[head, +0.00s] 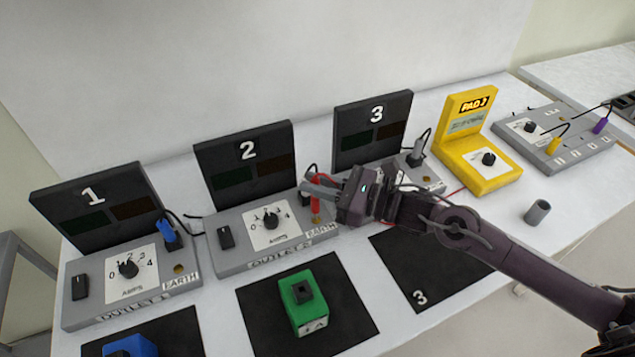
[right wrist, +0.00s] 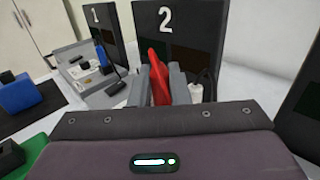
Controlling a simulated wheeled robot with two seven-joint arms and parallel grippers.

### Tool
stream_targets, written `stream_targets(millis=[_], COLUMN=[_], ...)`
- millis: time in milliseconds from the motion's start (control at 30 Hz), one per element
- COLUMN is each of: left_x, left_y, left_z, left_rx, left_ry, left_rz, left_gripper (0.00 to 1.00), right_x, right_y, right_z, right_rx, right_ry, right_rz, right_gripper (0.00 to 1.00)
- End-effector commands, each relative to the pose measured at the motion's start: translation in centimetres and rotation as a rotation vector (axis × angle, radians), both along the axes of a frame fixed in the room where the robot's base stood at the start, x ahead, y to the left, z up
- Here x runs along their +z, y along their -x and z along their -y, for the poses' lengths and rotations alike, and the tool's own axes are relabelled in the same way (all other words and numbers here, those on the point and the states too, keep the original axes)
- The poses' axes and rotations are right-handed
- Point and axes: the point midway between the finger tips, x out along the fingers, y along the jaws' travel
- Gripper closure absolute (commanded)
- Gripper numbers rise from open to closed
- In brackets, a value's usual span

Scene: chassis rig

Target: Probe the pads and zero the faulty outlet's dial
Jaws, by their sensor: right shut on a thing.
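My right gripper (head: 318,190) is shut on a red probe (head: 315,206), which also shows between the fingers in the right wrist view (right wrist: 158,78). The probe points down over the right end of outlet 2 (head: 228,255), by its EARTH label; contact with the pad cannot be told. Outlet 2's dial (head: 270,220) seems to point up. Outlet 1 (head: 95,316) has a dial (head: 128,268) and a bare brass pad (head: 178,268). Outlet 3 (head: 434,184) shows a brass pad (head: 428,178); my gripper hides its dial. The yellow tester (head: 480,178) stands right of it. My left gripper is out of view.
A green block (head: 303,318) sits on the middle black mat (head: 258,318); a blue block (head: 130,347) sits on the left one. The mat marked 3 (head: 420,285) looks empty. A grey cup (head: 537,212) and a grey panel with plugs (head: 555,130) are at right.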

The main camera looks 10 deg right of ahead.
Motion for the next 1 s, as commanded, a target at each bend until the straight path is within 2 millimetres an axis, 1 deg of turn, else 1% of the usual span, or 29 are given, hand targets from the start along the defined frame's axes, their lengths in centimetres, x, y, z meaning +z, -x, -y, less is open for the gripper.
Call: stream_targets(millis=[67, 800, 1000], left_x=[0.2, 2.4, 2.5], left_y=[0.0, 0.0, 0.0], left_z=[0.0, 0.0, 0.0], left_rx=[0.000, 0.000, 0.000], left_ry=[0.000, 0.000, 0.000], left_rz=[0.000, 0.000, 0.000], left_gripper=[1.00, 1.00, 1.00], right_x=[0.2, 6.3, 6.9], right_y=[0.1, 0.0, 0.0], right_z=[0.0, 0.0, 0.0], right_rx=[0.001, 0.000, 0.000], right_ry=[0.003, 0.001, 0.001], right_rz=[-0.004, 0.000, -0.002], right_gripper=[1.00, 1.00, 1.00])
